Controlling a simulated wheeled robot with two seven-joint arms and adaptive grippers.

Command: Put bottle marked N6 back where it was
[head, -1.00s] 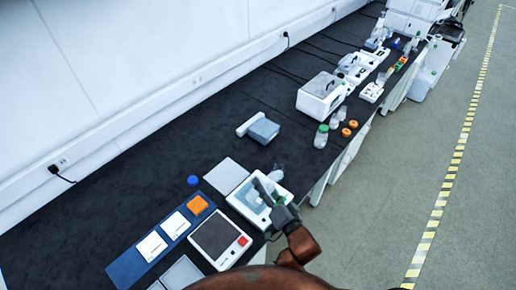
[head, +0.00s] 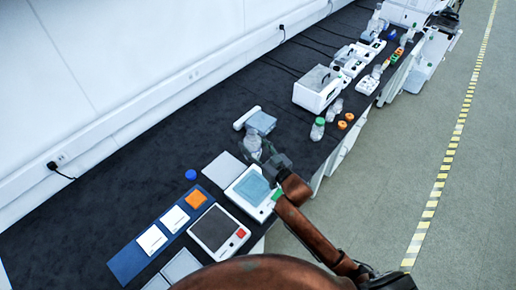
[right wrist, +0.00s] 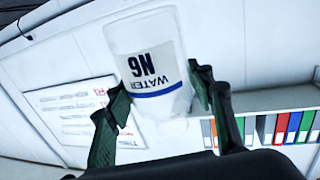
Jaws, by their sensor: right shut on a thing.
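The bottle marked N6 (head: 252,143) is clear, with a white label and a blue stripe. In the right wrist view the bottle (right wrist: 146,45) shows "WATER N6" upside down. My right gripper (head: 268,157) is shut on it, with one finger on each side. In the head view the bottle appears above the dark bench (head: 130,180), behind the white device with a teal top (head: 254,187), and looks roughly upright. My left gripper is not in view.
Near the device are a grey flat plate (head: 225,172), a blue cap (head: 190,174) and a dark-topped scale (head: 217,230). Orange caps (head: 342,125) lie near the bench edge.

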